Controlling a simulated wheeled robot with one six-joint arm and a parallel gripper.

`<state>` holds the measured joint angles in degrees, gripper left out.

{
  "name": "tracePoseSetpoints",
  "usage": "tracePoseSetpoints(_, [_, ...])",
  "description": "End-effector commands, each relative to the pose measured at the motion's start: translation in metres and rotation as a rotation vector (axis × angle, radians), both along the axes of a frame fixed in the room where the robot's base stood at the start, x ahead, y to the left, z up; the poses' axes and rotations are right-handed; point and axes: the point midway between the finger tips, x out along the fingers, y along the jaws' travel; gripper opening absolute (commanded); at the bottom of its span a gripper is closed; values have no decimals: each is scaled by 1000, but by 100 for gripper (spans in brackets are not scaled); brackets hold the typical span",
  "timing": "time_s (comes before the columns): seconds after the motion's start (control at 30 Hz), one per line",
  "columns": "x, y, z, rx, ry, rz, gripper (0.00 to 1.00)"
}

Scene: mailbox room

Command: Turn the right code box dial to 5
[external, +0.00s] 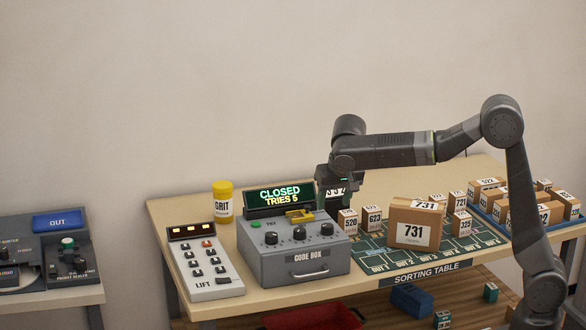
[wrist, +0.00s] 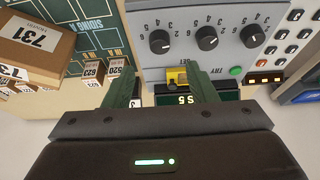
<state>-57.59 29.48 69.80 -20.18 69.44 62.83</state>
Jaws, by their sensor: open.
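The grey code box (external: 300,262) stands on the table with three black dials on its sloped top. Its right dial (external: 326,229) is the leftmost in the upside-down wrist view (wrist: 159,41). Digits ring the dial, but I cannot tell surely which one its pointer marks. My gripper (external: 340,200) hangs over the rear right of the box, apart from the dial. In the wrist view its two green fingers (wrist: 163,88) are spread, with nothing held. The display (external: 280,197) reads CLOSED, TRIES 5.
A yellow set lever (external: 299,215) and green TRY button (external: 255,223) sit behind the dials. The lift panel (external: 205,265) and GRIT jar (external: 223,203) are left. Numbered parcels (external: 415,222) stand close on the right. Air above the dials is clear.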

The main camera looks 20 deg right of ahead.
Motion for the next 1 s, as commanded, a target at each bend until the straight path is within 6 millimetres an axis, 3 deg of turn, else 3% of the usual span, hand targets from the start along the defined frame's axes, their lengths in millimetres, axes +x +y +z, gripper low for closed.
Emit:
tracePoseSetpoints(0.2, [18,-1,-45,-2,2,-2,52])
tracePoseSetpoints(0.4, [29,-1,-71,-2,1,-1,52])
tracePoseSetpoints(0.83, [34,0,-81,1,0,0,52])
tracePoseSetpoints(0.87, [34,0,-81,1,0,0,50])
tracePoseSetpoints(1.0, [33,0,-81,1,0,0,22])
